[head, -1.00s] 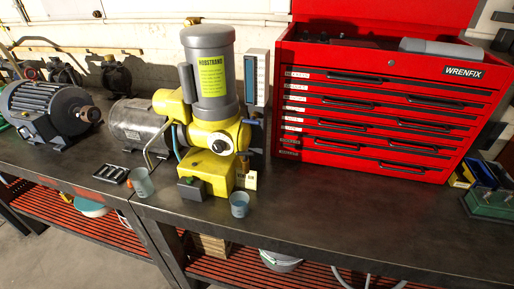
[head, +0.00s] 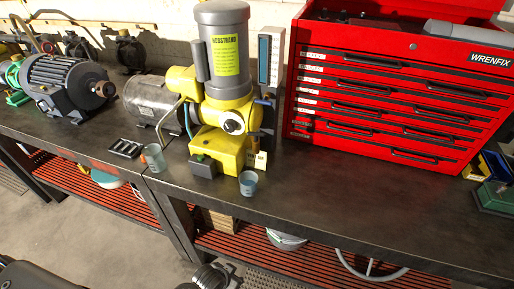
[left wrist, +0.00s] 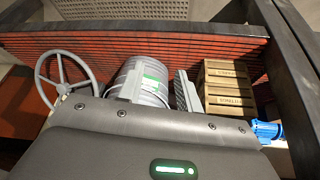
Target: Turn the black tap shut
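A yellow and grey pump-motor unit (head: 222,95) stands upright on the dark workbench in the head view. A round black knob with a pale ring (head: 232,126) is on its front. A dark grey box (head: 203,166) is at its lower front, and a dark lever-like part is at its right. I cannot tell for sure which of these is the black tap. A small paper tag (head: 258,160) hangs by the unit's right side. Neither gripper's fingers show in the head view. The left wrist view shows no fingers and no tap.
A blue-grey cup (head: 248,183) and a clear cup (head: 154,157) stand near the bench's front edge. A black tray (head: 125,148) lies to their left. A red WRENFIX tool chest (head: 395,95) fills the right. Wooden crates (left wrist: 226,88) and a bucket (left wrist: 143,80) sit on the lower shelf.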

